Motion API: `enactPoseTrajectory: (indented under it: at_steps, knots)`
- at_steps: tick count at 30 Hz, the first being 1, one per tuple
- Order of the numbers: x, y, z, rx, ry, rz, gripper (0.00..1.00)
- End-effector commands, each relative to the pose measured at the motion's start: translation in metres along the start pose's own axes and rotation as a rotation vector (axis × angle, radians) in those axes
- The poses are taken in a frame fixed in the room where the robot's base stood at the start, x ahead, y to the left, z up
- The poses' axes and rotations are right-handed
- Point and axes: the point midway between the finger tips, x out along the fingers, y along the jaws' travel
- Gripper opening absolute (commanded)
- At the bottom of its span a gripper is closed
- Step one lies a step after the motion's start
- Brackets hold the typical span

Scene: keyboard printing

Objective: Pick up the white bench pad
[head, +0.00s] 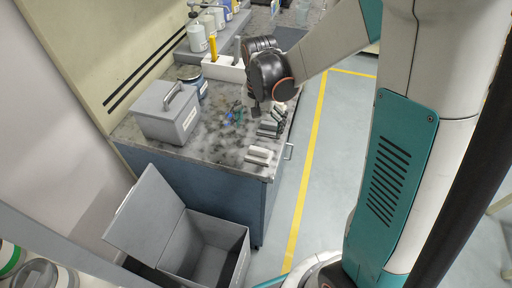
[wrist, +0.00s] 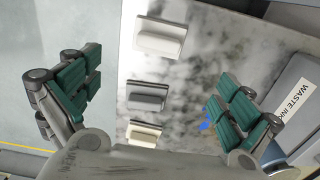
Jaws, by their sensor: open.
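A white bench pad (head: 259,155) lies near the front edge of the marble counter, and it shows at the top of the wrist view (wrist: 160,38). A grey pad (wrist: 147,96) lies beside it, apart from it. A cream pad (wrist: 144,131) lies nearest my gripper's base in the wrist view, its lower part cut off by my gripper's body. My gripper (wrist: 160,92) is open and empty, its green-padded fingers spread wide on either side of the row. In the head view my gripper (head: 262,106) hangs over the counter behind the white pad, and its fingers are hard to make out.
A grey lidded box (head: 167,113) stands on the counter's left; its waste ink label (wrist: 295,102) shows in the wrist view. Blue bits (head: 229,117) lie near my gripper. Bottles (head: 197,36) stand at the back. An open grey bin (head: 205,245) stands on the floor before the counter.

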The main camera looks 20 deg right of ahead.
Motion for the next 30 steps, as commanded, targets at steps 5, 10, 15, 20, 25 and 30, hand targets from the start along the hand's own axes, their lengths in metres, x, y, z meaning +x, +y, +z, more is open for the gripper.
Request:
enactPoseTrajectory:
  at_steps: [5, 10, 15, 20, 25, 30]
  knots:
    - [0.038, 0.0, 0.0, -0.001, 0.001, -0.001, 0.98]
    - [0.058, 0.0, 0.0, -0.001, 0.001, -0.001, 0.98]
    - [0.064, 0.0, 0.001, -0.002, 0.001, -0.001, 0.98]
    - [0.08, 0.002, 0.004, -0.002, 0.001, -0.001, 0.98]
    - [0.105, 0.004, 0.007, -0.002, 0.001, -0.001, 0.98]
    - [0.115, 0.004, 0.007, -0.002, 0.001, -0.001, 0.98]
